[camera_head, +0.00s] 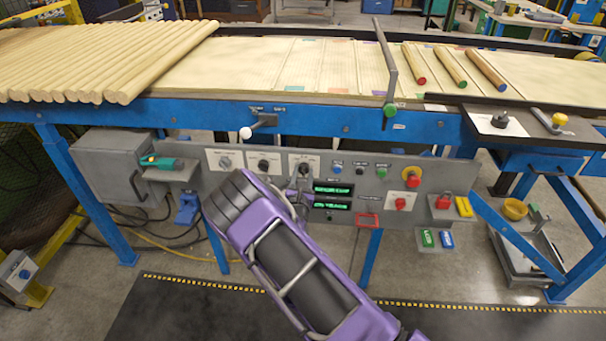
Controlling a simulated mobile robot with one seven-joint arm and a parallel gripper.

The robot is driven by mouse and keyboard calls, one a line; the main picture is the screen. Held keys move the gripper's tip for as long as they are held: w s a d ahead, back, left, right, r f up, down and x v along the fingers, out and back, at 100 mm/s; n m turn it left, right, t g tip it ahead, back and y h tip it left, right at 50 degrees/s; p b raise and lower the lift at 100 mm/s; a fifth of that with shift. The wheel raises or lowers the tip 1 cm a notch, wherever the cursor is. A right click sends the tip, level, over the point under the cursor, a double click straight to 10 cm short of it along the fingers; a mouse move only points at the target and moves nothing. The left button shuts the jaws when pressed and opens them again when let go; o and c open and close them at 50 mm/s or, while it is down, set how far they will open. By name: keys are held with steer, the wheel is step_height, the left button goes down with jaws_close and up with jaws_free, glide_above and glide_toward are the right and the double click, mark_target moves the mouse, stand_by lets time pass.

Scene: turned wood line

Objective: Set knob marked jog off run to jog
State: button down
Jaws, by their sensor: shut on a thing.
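The grey control panel (385,172) under the conveyor has a row of rotary knobs on white plates. The rightmost of three is a dark knob (303,169), with my gripper (301,183) at it from below, shut on it. The middle black knob (263,166) and the left grey knob (225,162) are free. The plate lettering is too small to read, so I cannot tell which knob is marked jog off run or where its pointer stands.
Green displays (333,189) sit just right of my gripper. A red emergency button (411,174) and a red knob (401,203) are farther right. Wooden rods (110,60) lie on the belt.

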steer(key=shift+n, duration=0.4)
steer(key=n, duration=0.3)
steer(key=shift+n+p, duration=0.3)
steer(key=shift+p, duration=0.05)
steer(key=n, duration=0.4)
steer(key=shift+n+p, duration=0.3)
steer(key=shift+p, duration=0.05)
steer(key=shift+c, duration=2.1)
jaws_free()
